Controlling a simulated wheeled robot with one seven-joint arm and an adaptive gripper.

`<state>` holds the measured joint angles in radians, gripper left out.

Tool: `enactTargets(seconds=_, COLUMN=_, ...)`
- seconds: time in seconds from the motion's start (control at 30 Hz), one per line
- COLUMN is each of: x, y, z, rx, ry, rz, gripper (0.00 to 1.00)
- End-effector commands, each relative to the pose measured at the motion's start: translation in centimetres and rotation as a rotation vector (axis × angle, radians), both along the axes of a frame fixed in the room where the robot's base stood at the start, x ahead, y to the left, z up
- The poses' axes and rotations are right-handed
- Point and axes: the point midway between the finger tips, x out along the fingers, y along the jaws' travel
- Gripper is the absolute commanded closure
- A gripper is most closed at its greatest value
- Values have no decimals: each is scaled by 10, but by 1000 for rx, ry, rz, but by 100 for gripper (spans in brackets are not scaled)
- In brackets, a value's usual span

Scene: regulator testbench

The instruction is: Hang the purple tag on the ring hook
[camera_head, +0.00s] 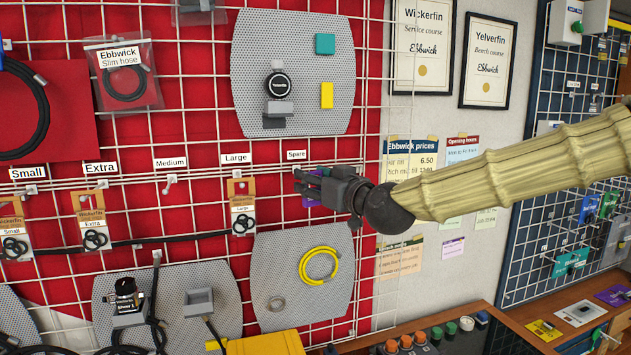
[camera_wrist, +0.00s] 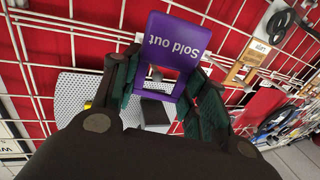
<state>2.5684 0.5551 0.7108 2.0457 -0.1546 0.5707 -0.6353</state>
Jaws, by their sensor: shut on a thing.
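The purple tag (camera_wrist: 180,42), printed "Sold out", appears upside down in the wrist view. Its narrower framed end lies between my fingers (camera_wrist: 165,80), which are shut on it. In the head view my gripper (camera_head: 303,182) is in front of the red wall grid, just below the "Spare" label (camera_head: 296,155). A small piece of the purple tag (camera_head: 311,203) shows beneath it. A small pale peg shows at the tag's opening in the wrist view; I cannot tell whether they touch. I cannot tell which hook is the ring hook; any hook under "Spare" is hidden by my gripper.
The upper perforated plate (camera_head: 243,75) holds a gauge and blocks. A "Large" card (camera_head: 243,208) hangs left of my gripper. The "Medium" hook (camera_head: 170,181) is bare.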

Motion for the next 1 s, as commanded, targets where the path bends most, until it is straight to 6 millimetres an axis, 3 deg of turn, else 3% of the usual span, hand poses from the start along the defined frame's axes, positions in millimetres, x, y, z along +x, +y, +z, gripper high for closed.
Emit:
enactTargets(seconds=0.7, x=30, y=9, z=-7, rx=1, ry=1, rz=-1, gripper=77)
enactTargets(seconds=1.0, x=33, y=11, z=-8, rx=0, ry=0, rz=0, gripper=77)
